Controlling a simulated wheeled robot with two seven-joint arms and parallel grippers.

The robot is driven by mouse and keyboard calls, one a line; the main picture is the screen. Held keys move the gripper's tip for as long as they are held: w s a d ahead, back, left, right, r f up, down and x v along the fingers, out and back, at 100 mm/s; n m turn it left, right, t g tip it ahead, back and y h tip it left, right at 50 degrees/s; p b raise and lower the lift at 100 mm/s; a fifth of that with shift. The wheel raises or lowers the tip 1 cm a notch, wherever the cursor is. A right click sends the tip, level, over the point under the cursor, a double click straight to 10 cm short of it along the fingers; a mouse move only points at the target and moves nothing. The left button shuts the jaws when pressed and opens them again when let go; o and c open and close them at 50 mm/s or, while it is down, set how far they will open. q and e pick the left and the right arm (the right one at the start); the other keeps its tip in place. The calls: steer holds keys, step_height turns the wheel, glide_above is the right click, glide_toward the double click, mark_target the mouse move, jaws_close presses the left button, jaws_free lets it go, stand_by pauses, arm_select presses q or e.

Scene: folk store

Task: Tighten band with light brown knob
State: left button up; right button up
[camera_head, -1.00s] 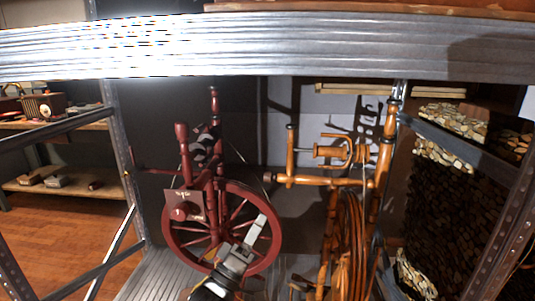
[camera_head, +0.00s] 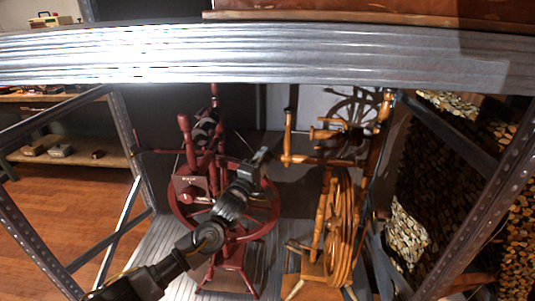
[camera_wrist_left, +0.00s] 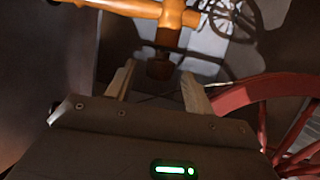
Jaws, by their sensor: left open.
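The light brown spinning wheel (camera_head: 338,225) stands on the shelf at the right in the head view. A horizontal bar runs left from its post, and its end knob (camera_wrist_left: 159,69) shows brown and shadowed in the left wrist view. My left gripper (camera_head: 263,153) reaches across the red spinning wheel to the left end of this bar. In the wrist view its two fingers (camera_wrist_left: 156,82) are open, with the knob seen in the gap at or just beyond the tips. Contact cannot be told. In the head view the gripper hides the knob. My right gripper is not in view.
The red spinning wheel (camera_head: 183,215) stands close behind my left arm, its rim near the gripper. A metal shelf beam (camera_head: 300,50) crosses above. Metal uprights (camera_head: 130,150) stand at both sides. Stacked firewood (camera_head: 460,150) is at the right.

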mark_target(269, 153)
arm_select(q)
steer(key=shift+x, duration=2.4)
steer(key=c, duration=1)
steer(key=shift+f, duration=0.1)
